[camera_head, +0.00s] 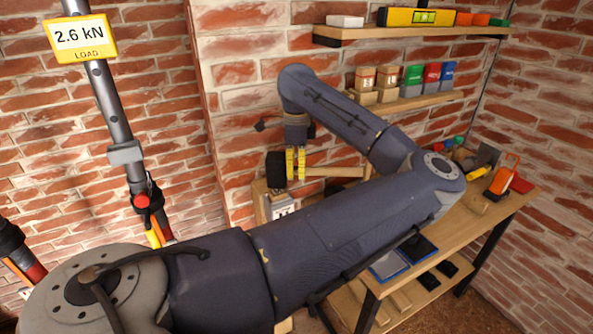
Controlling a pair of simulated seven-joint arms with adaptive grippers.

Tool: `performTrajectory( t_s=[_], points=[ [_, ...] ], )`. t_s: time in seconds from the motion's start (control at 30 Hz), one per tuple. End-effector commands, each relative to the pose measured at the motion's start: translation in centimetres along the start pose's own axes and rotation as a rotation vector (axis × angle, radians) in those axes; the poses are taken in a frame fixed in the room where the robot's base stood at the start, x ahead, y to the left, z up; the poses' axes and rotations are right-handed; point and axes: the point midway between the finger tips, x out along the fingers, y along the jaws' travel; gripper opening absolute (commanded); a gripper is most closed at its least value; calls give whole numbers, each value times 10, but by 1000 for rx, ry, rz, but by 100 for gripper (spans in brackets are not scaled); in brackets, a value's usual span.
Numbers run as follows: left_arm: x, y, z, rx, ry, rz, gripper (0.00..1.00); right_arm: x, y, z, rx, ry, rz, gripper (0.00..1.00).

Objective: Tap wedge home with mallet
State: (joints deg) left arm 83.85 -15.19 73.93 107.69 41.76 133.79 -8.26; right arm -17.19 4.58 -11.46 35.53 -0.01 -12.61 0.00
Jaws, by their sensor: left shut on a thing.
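My left gripper (295,163) has yellow fingers and points down in the middle of the view. It is shut on the mallet (276,169), close to the black head. The mallet's light wooden handle (337,172) lies about level and runs to the right. I cannot make out the wedge; my left arm crosses the middle and hides much behind it. My right gripper is not in view.
A steel prop (116,125) with a yellow load display (80,37) reading 2.6 kN stands at the left. A workbench (506,205) with tools is at the right. An upper shelf (410,33) and a lower shelf (425,103) hang on the brick wall.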

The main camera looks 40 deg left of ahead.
Motion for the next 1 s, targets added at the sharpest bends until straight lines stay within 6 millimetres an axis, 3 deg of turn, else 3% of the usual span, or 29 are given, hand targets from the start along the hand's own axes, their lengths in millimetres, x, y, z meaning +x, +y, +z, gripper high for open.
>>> performTrajectory(
  t_s=[0.53,1.0],
  points=[
    [-2,0,0,0,0,-1,0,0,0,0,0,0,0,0],
    [26,0,0,1,0,-1,0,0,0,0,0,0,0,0]
  ],
)
